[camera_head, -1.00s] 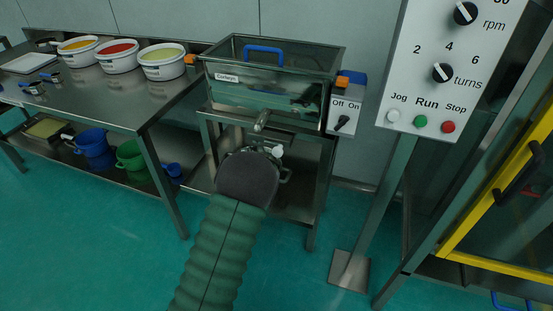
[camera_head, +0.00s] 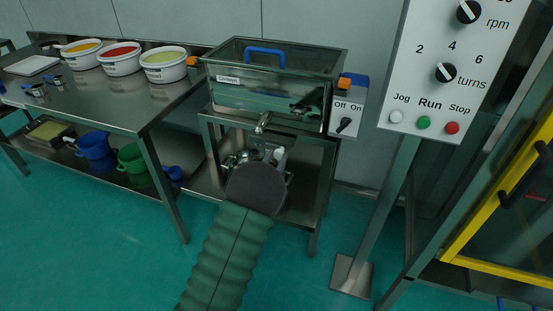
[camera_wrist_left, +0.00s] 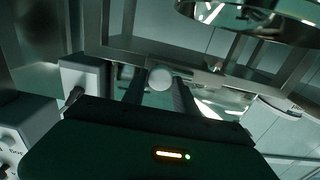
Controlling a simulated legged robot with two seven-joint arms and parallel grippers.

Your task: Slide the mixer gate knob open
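The mixer gate knob appears to be a white round knob (camera_wrist_left: 160,78) in the left wrist view; a small white piece (camera_head: 279,153) below the steel hopper in the head view may be the same knob. My left gripper (camera_wrist_left: 158,88) is open, with one dark finger on each side of the white knob in the picture. I cannot tell whether the knob is between the fingertips or just beyond them, and no contact is clear. In the head view my dark round wrist hides most of the gripper. My right gripper is not in view.
The steel hopper (camera_head: 270,97) with a blue handle stands on a frame, with a spout (camera_head: 262,123) below and an Off/On switch box (camera_head: 346,117) at its right. A control panel (camera_head: 445,75) stands further right. A table (camera_head: 120,100) with several tubs is left.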

